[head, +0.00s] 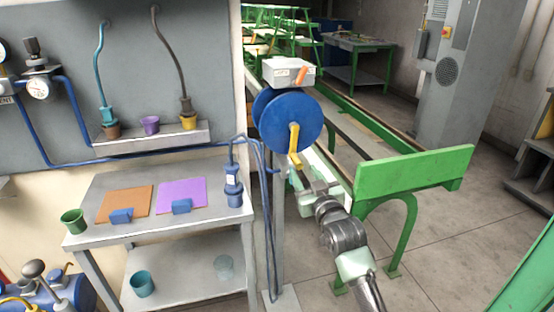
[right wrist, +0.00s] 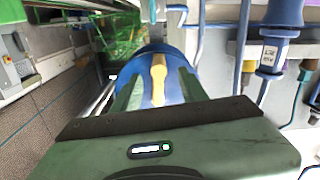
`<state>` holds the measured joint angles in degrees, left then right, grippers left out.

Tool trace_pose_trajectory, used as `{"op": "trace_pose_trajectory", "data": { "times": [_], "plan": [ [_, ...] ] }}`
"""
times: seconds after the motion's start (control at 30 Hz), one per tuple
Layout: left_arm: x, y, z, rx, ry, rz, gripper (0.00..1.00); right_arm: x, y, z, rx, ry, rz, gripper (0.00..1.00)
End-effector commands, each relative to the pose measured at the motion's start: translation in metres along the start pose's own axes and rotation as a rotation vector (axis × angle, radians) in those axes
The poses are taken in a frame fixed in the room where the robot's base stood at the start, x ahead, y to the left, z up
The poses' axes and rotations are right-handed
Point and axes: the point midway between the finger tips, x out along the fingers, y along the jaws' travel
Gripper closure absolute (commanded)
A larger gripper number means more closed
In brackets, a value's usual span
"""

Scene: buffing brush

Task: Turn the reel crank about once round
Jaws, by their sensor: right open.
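The blue reel (head: 309,112) stands on a grey post beside the workbench. Its yellow crank (head: 294,140) is on the face toward me and hangs downward, with its handle end at the bottom. My right gripper (head: 299,178) is open just below and in front of the crank's lower end. In the right wrist view the yellow crank (right wrist: 158,72) shows between the two spread fingers of my right gripper (right wrist: 157,85), with the blue reel (right wrist: 150,53) behind it. I cannot tell whether either finger touches the crank. My left gripper is not in view.
A white box (head: 283,71) with an orange part sits above the reel. A grey workbench (head: 100,190) with mats, blue blocks and cups stands left. Blue hoses (head: 266,200) hang close to the post.

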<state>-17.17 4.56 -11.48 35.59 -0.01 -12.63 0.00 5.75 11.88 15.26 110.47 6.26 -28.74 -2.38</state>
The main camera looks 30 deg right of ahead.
Motion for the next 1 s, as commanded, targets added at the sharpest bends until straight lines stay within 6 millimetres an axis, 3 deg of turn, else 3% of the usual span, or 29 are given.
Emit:
{"op": "trace_pose_trajectory", "data": {
  "times": [0.4, 0.6, 0.87, 1.0],
  "plan": [
    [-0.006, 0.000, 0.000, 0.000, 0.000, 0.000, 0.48, 0.061, 0.000, 0.000, 0.000, -0.001, 0.000, 0.57],
    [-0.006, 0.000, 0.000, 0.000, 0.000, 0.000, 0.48, 0.073, 0.000, 0.001, -0.001, -0.003, 0.000, 0.57],
    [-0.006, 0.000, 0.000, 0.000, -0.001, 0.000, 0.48, 0.073, -0.001, 0.002, -0.001, -0.003, -0.001, 0.57],
    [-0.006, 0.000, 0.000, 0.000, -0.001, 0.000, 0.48, 0.073, -0.001, 0.002, -0.001, -0.003, -0.001, 0.96]
  ]
}}
